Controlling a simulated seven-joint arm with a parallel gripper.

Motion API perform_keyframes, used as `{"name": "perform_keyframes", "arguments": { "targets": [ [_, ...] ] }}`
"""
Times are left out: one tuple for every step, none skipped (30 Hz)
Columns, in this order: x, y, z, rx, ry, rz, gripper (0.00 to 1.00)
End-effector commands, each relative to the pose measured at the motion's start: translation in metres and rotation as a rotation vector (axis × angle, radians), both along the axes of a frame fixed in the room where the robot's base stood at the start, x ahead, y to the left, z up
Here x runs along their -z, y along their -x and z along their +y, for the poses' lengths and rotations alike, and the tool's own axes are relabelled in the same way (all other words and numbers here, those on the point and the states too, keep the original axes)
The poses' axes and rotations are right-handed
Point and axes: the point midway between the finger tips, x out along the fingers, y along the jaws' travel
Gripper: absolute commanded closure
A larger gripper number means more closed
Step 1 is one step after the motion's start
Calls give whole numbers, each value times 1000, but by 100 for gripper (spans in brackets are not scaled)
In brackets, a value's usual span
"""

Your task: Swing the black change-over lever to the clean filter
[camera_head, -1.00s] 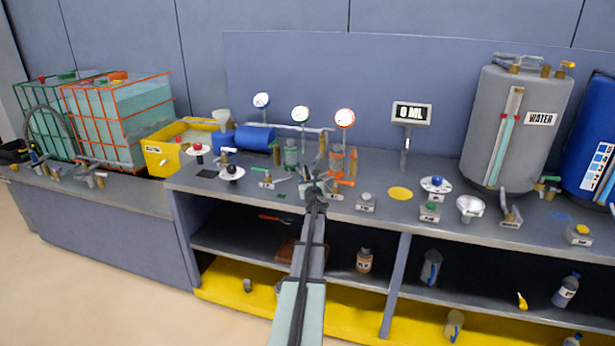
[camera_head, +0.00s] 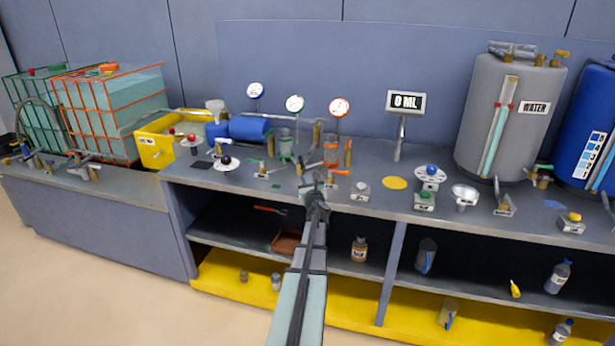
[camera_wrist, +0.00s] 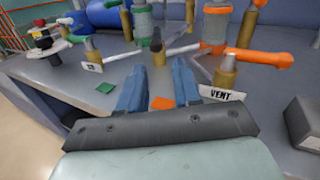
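My gripper (camera_head: 314,186) is over the bench front, before the two filters. In the wrist view its two blue-grey fingers (camera_wrist: 158,90) are apart with nothing held between them. The green-marked filter (camera_head: 286,146) stands behind left, and the orange-marked filter (camera_head: 331,150) behind right. They also show in the wrist view, green (camera_wrist: 143,22) and orange (camera_wrist: 216,28). A small dark piece (camera_wrist: 156,42) between them, beyond the fingertips, looks like the black lever's end; its full shape is unclear. Pale pipes run either side of it. I cannot tell which filter is clean.
An orange-handled vent valve (camera_wrist: 258,58) stands close right of the fingers, and a green-handled valve (camera_wrist: 86,42) to the left. A green patch (camera_wrist: 105,87) and an orange patch (camera_wrist: 163,103) mark the bench. A grey block (camera_wrist: 305,122) is at far right.

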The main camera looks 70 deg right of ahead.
Motion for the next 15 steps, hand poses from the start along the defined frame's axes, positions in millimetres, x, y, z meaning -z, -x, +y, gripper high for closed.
{"name": "perform_keyframes", "arguments": {
  "targets": [
    [-9,7,-2,8,9,-1,72],
    [-15,10,-4,11,17,-2,75],
    [-26,13,-7,16,30,-5,79],
    [-34,16,-10,20,39,-6,82],
    [-44,20,-14,25,50,-8,84],
    [-58,24,-20,30,67,-10,88],
    [-69,27,-26,35,79,-11,91],
    [-80,30,-32,39,92,-13,94],
    [-94,34,-41,44,107,-15,98],
    [-105,36,-47,48,119,-16,100],
    [-115,39,-54,51,132,-11,100],
    [-128,41,-63,54,149,0,100],
    [-139,43,-70,56,162,14,100],
    [-148,45,-77,58,176,31,100],
    [-162,48,-86,61,195,58,100]
  ]
}}
